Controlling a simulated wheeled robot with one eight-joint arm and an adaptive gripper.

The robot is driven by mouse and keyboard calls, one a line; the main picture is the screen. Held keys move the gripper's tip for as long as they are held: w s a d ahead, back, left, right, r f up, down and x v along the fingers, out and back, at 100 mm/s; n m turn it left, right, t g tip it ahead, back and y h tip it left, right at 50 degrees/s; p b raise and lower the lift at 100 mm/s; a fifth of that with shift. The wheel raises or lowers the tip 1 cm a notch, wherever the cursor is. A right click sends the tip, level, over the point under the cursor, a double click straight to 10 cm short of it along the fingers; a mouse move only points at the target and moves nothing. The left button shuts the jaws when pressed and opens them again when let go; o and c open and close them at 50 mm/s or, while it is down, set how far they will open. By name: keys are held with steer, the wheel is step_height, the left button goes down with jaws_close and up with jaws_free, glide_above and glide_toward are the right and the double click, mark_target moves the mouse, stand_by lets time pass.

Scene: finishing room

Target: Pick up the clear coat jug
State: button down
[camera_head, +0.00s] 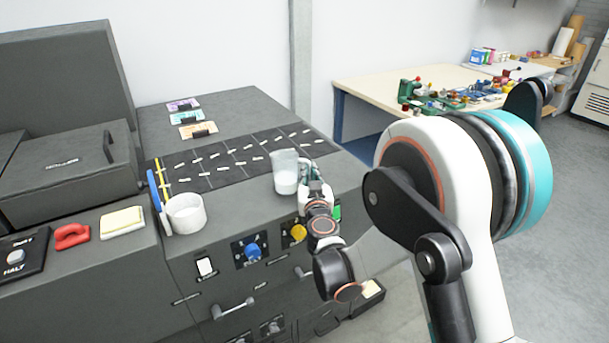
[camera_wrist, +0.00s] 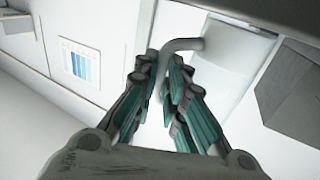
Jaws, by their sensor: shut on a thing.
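The clear coat jug (camera_head: 286,172) is a translucent jug with whitish liquid in its lower part. It appears upright at the front right of the dark worktop, by the labelled black mat. I cannot tell whether its base touches the surface. My gripper (camera_head: 312,188) is at the jug's right side, on its handle. In the wrist view, the curved handle (camera_wrist: 184,44) passes between the teal-padded fingers of my gripper (camera_wrist: 167,75), which are shut on it. The jug's pale body (camera_wrist: 225,65) shows beyond the fingers, partly cut off by the dark shape above.
A white tub (camera_head: 185,214) stands left of the jug, with blue and yellow sticks (camera_head: 157,190) beside it. A sponge (camera_head: 122,221) and a red horseshoe-shaped piece (camera_head: 72,236) lie farther left. Knobs, such as a yellow one (camera_head: 298,232), project from the cabinet front.

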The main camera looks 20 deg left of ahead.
steer(key=shift+r, duration=0.15)
step_height(320, 180, up, 19)
steer(key=p, duration=0.5)
steer(key=shift+r+p, duration=0.2)
steer(key=shift+p, duration=0.15)
stand_by(0.4)
